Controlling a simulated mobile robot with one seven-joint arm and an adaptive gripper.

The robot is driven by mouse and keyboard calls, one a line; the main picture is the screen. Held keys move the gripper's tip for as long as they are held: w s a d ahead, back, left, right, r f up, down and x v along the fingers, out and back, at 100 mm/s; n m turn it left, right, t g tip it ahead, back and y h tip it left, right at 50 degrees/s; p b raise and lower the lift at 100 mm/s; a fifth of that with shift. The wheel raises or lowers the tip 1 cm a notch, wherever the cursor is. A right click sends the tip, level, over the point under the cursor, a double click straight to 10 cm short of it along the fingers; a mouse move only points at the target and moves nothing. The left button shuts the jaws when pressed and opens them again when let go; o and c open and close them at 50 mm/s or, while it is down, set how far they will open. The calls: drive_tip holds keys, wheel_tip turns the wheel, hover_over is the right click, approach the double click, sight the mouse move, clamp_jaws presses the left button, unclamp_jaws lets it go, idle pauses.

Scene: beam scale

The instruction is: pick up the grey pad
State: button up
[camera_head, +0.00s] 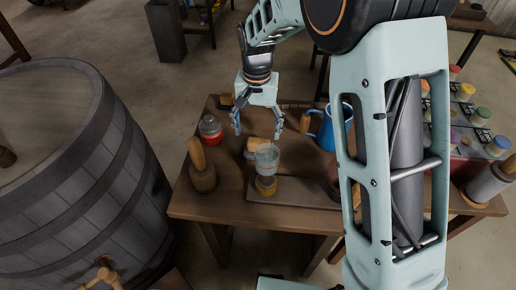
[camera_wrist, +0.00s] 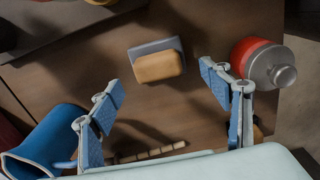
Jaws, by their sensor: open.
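The grey pad (camera_wrist: 150,46) lies on the wooden table in the wrist view, a flat slab with a tan block (camera_wrist: 158,67) against or on it; I cannot tell whether they are joined. The tan block also shows in the head view (camera_head: 257,144), behind a glass cup, where I cannot make out the grey part clearly. My gripper (camera_head: 258,131) points down over the back of the table, fingers spread and empty. In the wrist view my gripper (camera_wrist: 162,80) has one finger to each side, with the pad and block beyond the fingertips and nothing between the fingers touching them.
A red jar with a grey lid (camera_wrist: 263,65) stands close by the right finger. A blue jug (camera_wrist: 40,140) is by the left finger. The glass cup (camera_head: 267,158) stands at the front on a flat board (camera_head: 305,193). A brown wooden-handled vessel (camera_head: 202,175) is at left.

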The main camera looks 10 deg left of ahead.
sight(259, 141)
drive_tip(key=f, duration=0.5)
drive_tip(key=shift+d+f+b, duration=0.2)
drive_tip(key=shift+f+b, duration=0.1)
drive_tip(key=shift+f, duration=0.1)
drive_tip(key=c, duration=1.3)
